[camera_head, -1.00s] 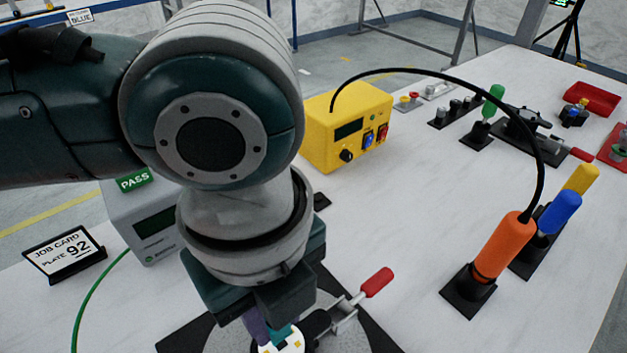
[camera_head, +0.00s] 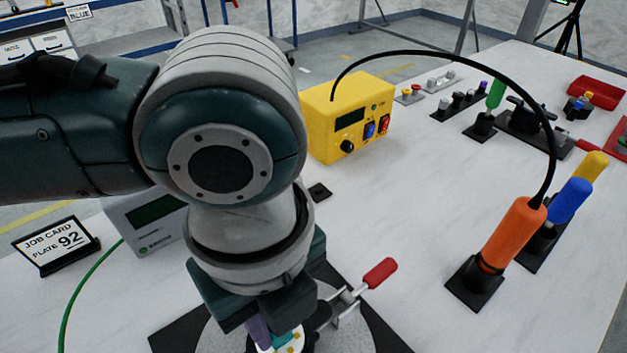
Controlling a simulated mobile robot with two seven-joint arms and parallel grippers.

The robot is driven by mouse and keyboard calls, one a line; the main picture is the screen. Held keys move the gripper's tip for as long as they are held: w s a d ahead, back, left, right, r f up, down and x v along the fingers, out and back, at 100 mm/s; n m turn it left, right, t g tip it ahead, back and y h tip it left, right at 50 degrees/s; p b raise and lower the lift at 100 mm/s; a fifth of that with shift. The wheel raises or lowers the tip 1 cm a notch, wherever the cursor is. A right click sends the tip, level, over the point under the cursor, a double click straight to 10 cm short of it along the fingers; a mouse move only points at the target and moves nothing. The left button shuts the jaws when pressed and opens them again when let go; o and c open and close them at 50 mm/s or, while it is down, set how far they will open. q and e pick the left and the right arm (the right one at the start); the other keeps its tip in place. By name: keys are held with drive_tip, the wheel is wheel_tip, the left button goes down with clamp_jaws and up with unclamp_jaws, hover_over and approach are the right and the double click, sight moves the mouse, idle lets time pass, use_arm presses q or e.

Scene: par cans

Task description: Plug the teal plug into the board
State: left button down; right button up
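The teal plug (camera_head: 284,338) is right under the gripper at the board. A purple piece (camera_head: 258,331) is just left of it. The gripper and the frame edge hide the fingertips, so I cannot tell whether they hold the teal plug or whether it is seated. My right gripper is not in view.
A red-handled clamp (camera_head: 379,273) stands right beside the board on the round fixture (camera_head: 355,335). An orange-handled tool (camera_head: 512,236) in a black stand has a black cable to the yellow box (camera_head: 347,120). A job card (camera_head: 57,245) stands left. The table between clamp and orange tool is clear.

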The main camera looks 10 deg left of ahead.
use_arm(q)
drive_tip(key=shift+f+p, duration=0.1)
drive_tip(key=shift+p, duration=0.25)
idle(0.6)
drive_tip(key=c, duration=1)
unclamp_jaws()
drive_tip(key=o, duration=0.5)
drive_tip(key=shift+o, duration=0.2)
wheel_tip(320, 180, up, 10)
drive_tip(key=p, duration=0.1)
drive_tip(key=shift+p, duration=0.3)
